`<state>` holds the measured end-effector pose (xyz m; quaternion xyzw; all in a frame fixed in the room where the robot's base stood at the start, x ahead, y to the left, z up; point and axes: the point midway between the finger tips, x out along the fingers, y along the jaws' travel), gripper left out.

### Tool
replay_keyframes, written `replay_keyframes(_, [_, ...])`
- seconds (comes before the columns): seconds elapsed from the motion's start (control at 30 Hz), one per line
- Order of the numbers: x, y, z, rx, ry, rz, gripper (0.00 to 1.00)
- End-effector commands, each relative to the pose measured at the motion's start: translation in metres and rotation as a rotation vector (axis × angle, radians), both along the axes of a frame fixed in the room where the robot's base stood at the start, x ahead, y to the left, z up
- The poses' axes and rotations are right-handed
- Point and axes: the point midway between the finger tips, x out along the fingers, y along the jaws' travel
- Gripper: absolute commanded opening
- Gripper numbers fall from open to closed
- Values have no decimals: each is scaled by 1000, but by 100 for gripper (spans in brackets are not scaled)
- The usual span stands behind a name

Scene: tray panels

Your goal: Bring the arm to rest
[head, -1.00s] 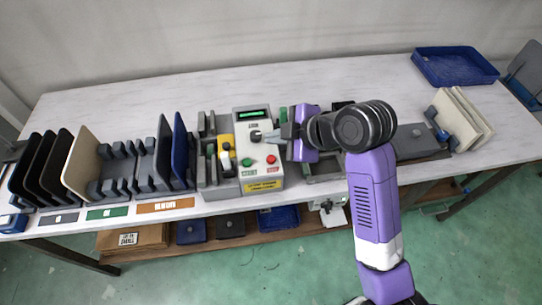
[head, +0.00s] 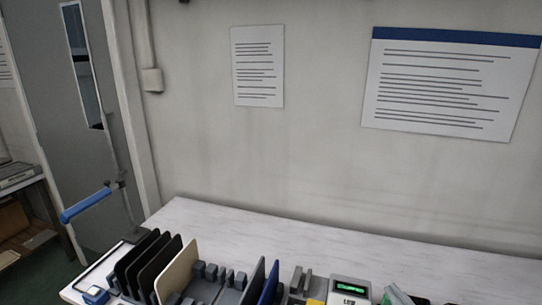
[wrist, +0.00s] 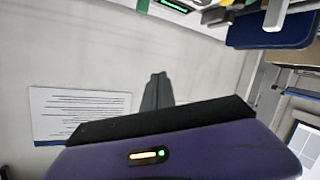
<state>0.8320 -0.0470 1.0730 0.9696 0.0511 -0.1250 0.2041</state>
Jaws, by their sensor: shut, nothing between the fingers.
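My gripper (wrist: 158,80) shows in the wrist view, its grey fingers together and empty, pointing up the picture past the purple wrist housing. It is apart from everything there, with the pale wall behind it. My arm and gripper do not show in the head view. The control box with the green display (head: 350,286) is at the bottom edge of the head view, its lower part cut off.
Black panels (head: 140,262), a cream panel (head: 177,268) and a blue panel (head: 269,283) stand in racks on the white table (head: 240,222). A notice (head: 258,66) and a blue-topped sign (head: 440,84) hang on the wall. A grey door with a blue handle (head: 87,203) is at left.

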Motion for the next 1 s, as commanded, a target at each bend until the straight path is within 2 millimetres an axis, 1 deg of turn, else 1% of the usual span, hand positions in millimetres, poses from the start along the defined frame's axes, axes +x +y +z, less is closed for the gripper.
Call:
replay_keyframes(0.03, [-14, 0, -7, 51, -28, -40, 0])
replay_keyframes(0.17, [-50, -2, -14, 169, -118, -125, 0])
replay_keyframes(0.2, [-62, -2, -16, 199, -142, -145, 0])
replay_keyframes(0.27, [-81, 0, -18, 242, -174, -169, 0])
replay_keyframes(0.53, [-174, 12, -26, 376, -261, -212, 0])
replay_keyframes(0.7, [-232, 23, -29, 421, -260, -204, 0])
replay_keyframes(0.83, [-276, 32, -32, 429, -223, -186, 0])
replay_keyframes(0.93, [-307, 38, -39, 417, -165, -175, 0])
replay_keyframes(1.0, [-325, 41, -47, 405, -111, -170, 0])
